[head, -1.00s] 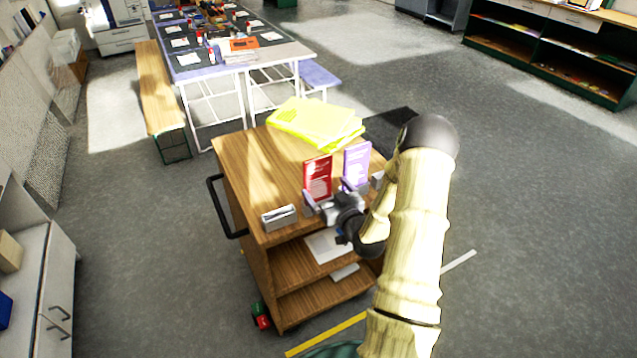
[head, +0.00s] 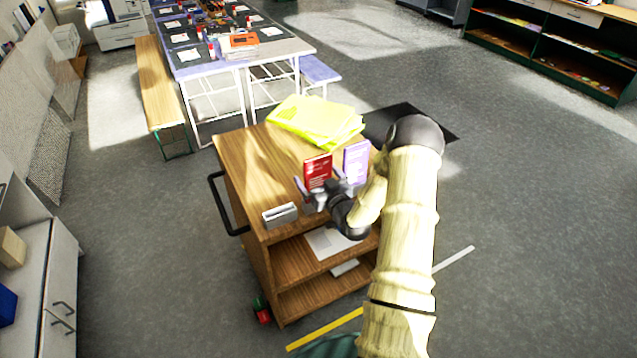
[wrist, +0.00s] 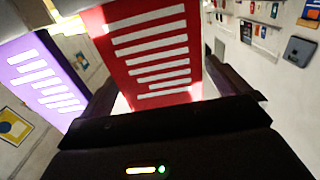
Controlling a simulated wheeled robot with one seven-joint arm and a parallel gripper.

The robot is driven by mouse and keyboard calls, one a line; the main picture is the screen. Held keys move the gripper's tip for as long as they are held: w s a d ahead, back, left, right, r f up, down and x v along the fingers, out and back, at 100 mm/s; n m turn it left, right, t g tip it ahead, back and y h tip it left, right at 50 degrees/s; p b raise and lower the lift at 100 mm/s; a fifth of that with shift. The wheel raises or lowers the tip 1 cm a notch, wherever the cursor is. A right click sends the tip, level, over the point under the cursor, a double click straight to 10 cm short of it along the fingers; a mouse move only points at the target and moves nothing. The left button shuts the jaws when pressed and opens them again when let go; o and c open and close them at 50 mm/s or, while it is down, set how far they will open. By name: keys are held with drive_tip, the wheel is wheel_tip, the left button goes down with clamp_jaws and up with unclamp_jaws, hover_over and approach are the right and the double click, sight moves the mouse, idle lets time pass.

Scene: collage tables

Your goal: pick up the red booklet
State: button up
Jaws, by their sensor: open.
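The red booklet (head: 317,173) stands upright near the front edge of the wooden cart top (head: 244,160). It also fills the middle of the wrist view (wrist: 155,50), with white text bars on its face. My gripper (head: 318,187) is open in front of it, one finger towards each side of the booklet. In the wrist view the fingers (wrist: 166,98) reach along the booklet's left and right edges. I cannot tell whether they touch it. The booklet's lower part is hidden behind my gripper.
A purple booklet (head: 356,163) stands upright close to the right, and it shows at left in the wrist view (wrist: 43,80). A small grey holder (head: 280,215) is at the cart's front left. Yellow sheets (head: 315,121) lie behind. A long table stands beyond.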

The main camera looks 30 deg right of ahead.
sight(318, 157)
drive_tip(key=c, duration=1.1)
drive_tip(key=shift+o, duration=0.2)
drive_tip(key=shift+r, duration=0.15)
wheel_tip(318, 157, up, 10)
drive_tip(key=shift+f+b, duration=0.1)
drive_tip(key=shift+b, duration=0.7)
drive_tip(key=shift+f, duration=0.1)
